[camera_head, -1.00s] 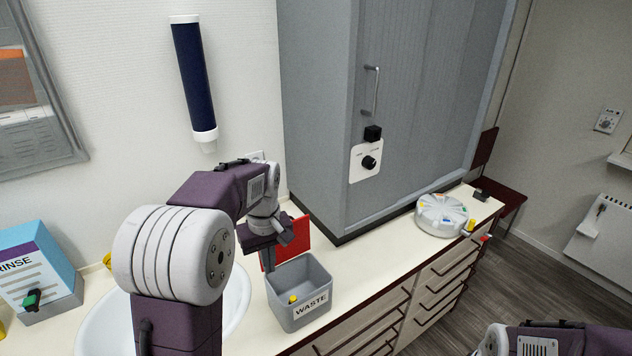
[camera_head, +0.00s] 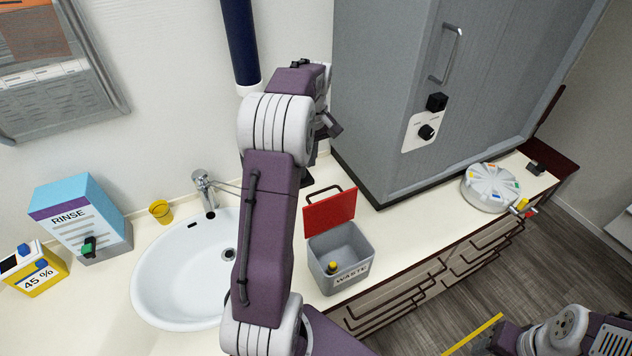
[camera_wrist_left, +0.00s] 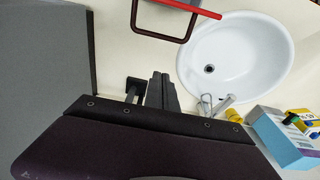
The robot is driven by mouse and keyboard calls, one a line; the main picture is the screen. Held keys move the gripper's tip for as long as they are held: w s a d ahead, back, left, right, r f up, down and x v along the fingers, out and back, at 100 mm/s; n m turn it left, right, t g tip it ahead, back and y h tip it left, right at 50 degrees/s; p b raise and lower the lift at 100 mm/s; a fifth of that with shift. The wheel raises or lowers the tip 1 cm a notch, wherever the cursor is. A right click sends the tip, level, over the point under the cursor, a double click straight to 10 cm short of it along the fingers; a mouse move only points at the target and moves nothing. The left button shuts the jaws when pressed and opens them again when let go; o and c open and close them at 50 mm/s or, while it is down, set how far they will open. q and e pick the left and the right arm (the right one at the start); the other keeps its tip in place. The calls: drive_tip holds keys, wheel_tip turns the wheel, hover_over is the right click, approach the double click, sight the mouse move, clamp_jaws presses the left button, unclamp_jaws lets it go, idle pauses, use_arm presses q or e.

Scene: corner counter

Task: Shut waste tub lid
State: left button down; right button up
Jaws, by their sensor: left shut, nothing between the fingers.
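The grey waste tub (camera_head: 326,279) stands on the counter right of the sink, with a small yellow-topped item (camera_head: 332,267) inside. Its red lid (camera_head: 330,213) stands upright at the tub's back edge, open, with a dark loop handle behind it. In the left wrist view the lid (camera_wrist_left: 188,8) shows edge-on at the top, with the handle loop (camera_wrist_left: 134,18) beside it. My left gripper (camera_wrist_left: 160,78) is shut and empty, apart from the handle. In the head view it is behind and above the lid, partly hidden by my arm.
The white sink (camera_head: 175,285) and tap (camera_head: 204,188) are left of the tub. A tall grey cabinet (camera_head: 390,100) stands close behind on the right. A rinse box (camera_head: 80,220) and yellow cup (camera_head: 161,211) are left. A round white tray (camera_head: 488,190) is far right.

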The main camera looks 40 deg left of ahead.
sight(326, 207)
use_arm(q)
wheel_tip(326, 207, down, 8)
drive_tip(key=s+d+p, duration=0.1)
drive_tip(key=d+p, duration=0.1)
drive_tip(key=p, duration=0.2)
drive_tip(key=shift+d+r, duration=0.15)
drive_tip(key=shift+d, duration=0.1)
drive_tip(key=shift+a, duration=0.1)
